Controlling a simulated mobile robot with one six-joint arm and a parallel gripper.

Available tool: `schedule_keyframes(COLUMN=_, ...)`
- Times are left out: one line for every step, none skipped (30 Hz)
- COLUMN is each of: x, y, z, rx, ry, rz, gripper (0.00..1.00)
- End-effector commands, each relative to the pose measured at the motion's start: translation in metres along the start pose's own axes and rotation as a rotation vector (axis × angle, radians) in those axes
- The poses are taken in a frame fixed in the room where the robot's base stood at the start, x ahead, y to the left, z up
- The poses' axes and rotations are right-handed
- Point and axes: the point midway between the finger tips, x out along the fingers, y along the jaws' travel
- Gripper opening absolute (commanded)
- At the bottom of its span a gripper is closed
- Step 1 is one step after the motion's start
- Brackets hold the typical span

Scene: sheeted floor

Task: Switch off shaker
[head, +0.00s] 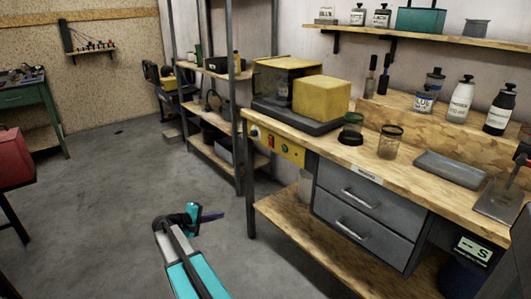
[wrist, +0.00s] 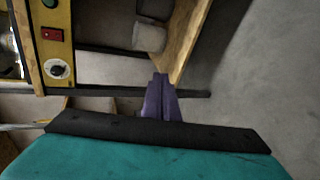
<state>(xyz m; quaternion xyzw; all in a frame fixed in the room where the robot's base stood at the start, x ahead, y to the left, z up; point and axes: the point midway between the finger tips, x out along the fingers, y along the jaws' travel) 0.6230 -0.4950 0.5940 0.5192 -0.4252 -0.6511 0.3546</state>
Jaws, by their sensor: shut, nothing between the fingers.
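A yellow control panel (head: 292,152) is on the front edge of the workbench, below a dark platform (head: 290,122) that carries a yellow block (head: 322,98); this looks like the shaker. The panel has a round knob (head: 254,132), a red switch (head: 270,143) and a green button (head: 285,149). In the wrist view the red switch (wrist: 52,34) and knob (wrist: 58,69) lie at the upper left. My gripper (head: 221,214) is shut and empty, low over the floor left of the bench, apart from the panel. Its purple fingers (wrist: 160,88) show in the wrist view.
The bench has grey drawers (head: 362,205) and a lower wooden shelf (head: 300,232). Jars (head: 389,142) and bottles (head: 460,102) stand on top. A metal rack (head: 240,110) stands behind the bench's left end. The grey floor (head: 110,200) to the left is clear.

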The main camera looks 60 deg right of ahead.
Motion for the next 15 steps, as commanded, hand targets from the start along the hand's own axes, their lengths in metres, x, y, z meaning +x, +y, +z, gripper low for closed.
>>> schedule_keyframes(x=0.016, y=0.026, z=-0.010, rx=0.022, ry=-0.011, rz=0.056, gripper=0.00)
schedule_keyframes(x=0.022, y=0.043, z=-0.012, rx=0.031, ry=-0.017, rz=0.091, gripper=0.00)
schedule_keyframes(x=0.030, y=0.068, z=-0.015, rx=0.044, ry=-0.026, rz=0.138, gripper=0.00)
schedule_keyframes(x=0.035, y=0.086, z=-0.017, rx=0.052, ry=-0.033, rz=0.173, gripper=0.00)
schedule_keyframes(x=0.041, y=0.104, z=-0.017, rx=0.061, ry=-0.042, rz=0.207, gripper=0.00)
schedule_keyframes(x=0.046, y=0.127, z=-0.018, rx=0.072, ry=-0.052, rz=0.251, gripper=0.00)
schedule_keyframes(x=0.050, y=0.143, z=-0.017, rx=0.079, ry=-0.060, rz=0.283, gripper=0.00)
schedule_keyframes(x=0.054, y=0.159, z=-0.017, rx=0.085, ry=-0.069, rz=0.313, gripper=0.00)
schedule_keyframes(x=0.057, y=0.179, z=-0.016, rx=0.093, ry=-0.078, rz=0.351, gripper=0.00)
schedule_keyframes(x=0.059, y=0.192, z=-0.015, rx=0.098, ry=-0.086, rz=0.377, gripper=0.00)
schedule_keyframes(x=0.061, y=0.205, z=-0.013, rx=0.102, ry=-0.093, rz=0.401, gripper=0.00)
schedule_keyframes(x=0.063, y=0.219, z=-0.012, rx=0.107, ry=-0.101, rz=0.428, gripper=0.00)
schedule_keyframes(x=0.064, y=0.228, z=-0.011, rx=0.110, ry=-0.106, rz=0.444, gripper=0.00)
schedule_keyframes(x=0.065, y=0.236, z=-0.009, rx=0.112, ry=-0.111, rz=0.460, gripper=0.00)
schedule_keyframes(x=0.065, y=0.244, z=-0.008, rx=0.115, ry=-0.116, rz=0.475, gripper=0.00)
